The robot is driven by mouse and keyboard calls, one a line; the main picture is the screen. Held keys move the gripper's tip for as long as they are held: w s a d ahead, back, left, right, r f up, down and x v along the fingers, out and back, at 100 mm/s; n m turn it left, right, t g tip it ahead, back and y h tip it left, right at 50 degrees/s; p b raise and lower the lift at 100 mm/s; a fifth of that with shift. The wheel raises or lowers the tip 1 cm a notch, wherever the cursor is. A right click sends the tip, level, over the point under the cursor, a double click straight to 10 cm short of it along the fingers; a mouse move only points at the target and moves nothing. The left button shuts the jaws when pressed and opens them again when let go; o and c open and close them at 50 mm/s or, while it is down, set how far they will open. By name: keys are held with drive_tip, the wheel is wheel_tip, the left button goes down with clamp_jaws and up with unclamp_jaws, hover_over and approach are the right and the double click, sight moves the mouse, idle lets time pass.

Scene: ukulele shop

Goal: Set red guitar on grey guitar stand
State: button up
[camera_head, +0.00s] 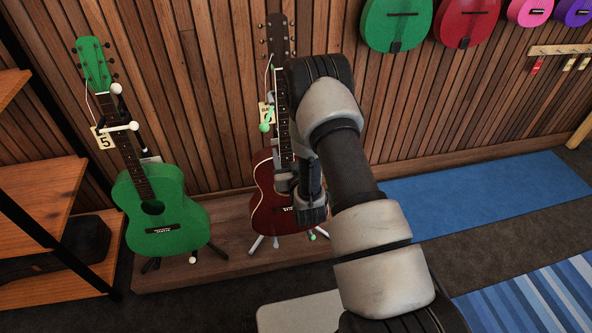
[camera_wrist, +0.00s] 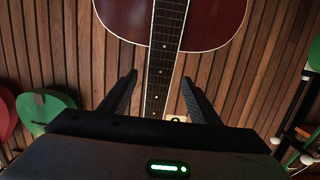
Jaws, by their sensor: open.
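The red guitar (camera_head: 268,208) stands nearly upright against the grey guitar stand (camera_head: 256,244), whose splayed legs show below its body and whose green-tipped arm shows beside its neck. Whether the body rests fully in the stand's supports is hidden. My gripper (camera_head: 292,186) is in front of the guitar and covers part of its right side. In the wrist view the red guitar's body (camera_wrist: 205,22) is at the top, its neck running down between the fingers. My gripper (camera_wrist: 158,84) is open, one finger on each side of the neck, with visible gaps.
A green guitar (camera_head: 168,218) hangs on its own stand to the left, on a low wooden platform (camera_head: 225,262). A wooden shelf (camera_head: 40,205) is at the far left. More instruments hang on the slatted wall. A blue mat (camera_head: 480,195) leaves open floor at right.

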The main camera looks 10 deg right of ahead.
drive_tip(key=s+r+p, duration=0.2)
drive_tip(key=s, duration=1)
drive_tip(key=w+r+g, duration=0.2)
drive_tip(key=r, duration=0.7)
drive_tip(key=w+r+g, duration=0.2)
drive_tip(key=r+g, duration=0.1)
drive_tip(key=r, duration=0.6)
drive_tip(key=s+r+g, duration=0.2)
drive_tip(key=s+r, duration=0.3)
drive_tip(key=s, duration=0.4)
drive_tip(key=s+r+g, duration=0.1)
drive_tip(key=s+r, duration=0.4)
drive_tip(key=s, duration=0.4)
drive_tip(key=s+r+g, duration=0.2)
drive_tip(key=s+r, duration=0.3)
drive_tip(key=s, duration=0.4)
wheel_tip(320, 180, up, 24)
drive_tip(key=s+p, duration=0.1)
drive_tip(key=p, duration=2.3)
drive_tip(key=shift+s+r+g, duration=0.15)
drive_tip(key=shift+r+g, duration=0.05)
drive_tip(key=shift+g, duration=0.1)
